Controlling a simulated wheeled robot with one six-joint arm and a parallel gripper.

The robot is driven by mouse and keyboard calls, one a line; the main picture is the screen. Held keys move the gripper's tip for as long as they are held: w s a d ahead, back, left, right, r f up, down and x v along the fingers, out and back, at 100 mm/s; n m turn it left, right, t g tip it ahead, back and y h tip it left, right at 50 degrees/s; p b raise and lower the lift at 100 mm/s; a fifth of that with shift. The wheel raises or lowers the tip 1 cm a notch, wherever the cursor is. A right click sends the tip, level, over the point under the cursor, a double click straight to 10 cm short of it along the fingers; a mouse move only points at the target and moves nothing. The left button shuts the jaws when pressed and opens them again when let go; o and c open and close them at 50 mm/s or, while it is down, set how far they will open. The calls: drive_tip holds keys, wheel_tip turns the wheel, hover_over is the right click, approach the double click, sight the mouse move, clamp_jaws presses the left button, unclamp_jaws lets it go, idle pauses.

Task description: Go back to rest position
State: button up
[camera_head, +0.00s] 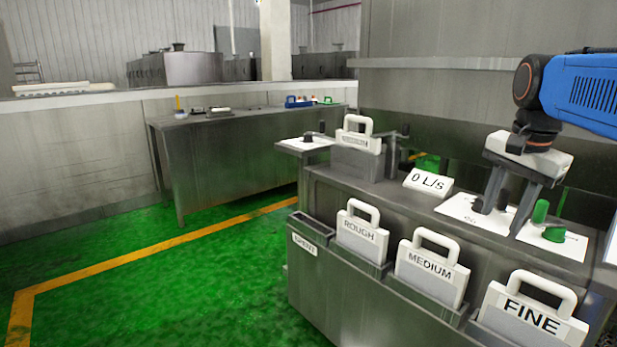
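My gripper (503,213) is at the right, pointing down over the counter. Its two grey fingers stand apart below a white body (528,152), with nothing visibly held between them. A white plate (465,217) with a dark knob lies at the fingers. The knob is partly hidden by them, and I cannot tell whether they touch it. My blue arm link (585,92) reaches in from the right edge.
A green knob (540,211) stands right beside the fingers on another white plate. A "0 L/s" sign (428,182) is to the left. Handled plates ROUGH (362,234), MEDIUM (432,268) and FINE (527,315) stand in front slots. Green floor (180,290) at left is clear.

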drive_tip(key=s+a+f+n+t, duration=0.1)
drive_tip(key=s+a+f+n, duration=0.4)
drive_tip(key=s+f, duration=0.3)
drive_tip(key=s+a+f+n+t, duration=0.1)
drive_tip(key=s+a+f+n, duration=0.4)
drive_tip(key=f, duration=0.8)
drive_tip(key=s+n, duration=0.2)
drive_tip(key=s, duration=0.1)
drive_tip(key=shift+y, duration=0.3)
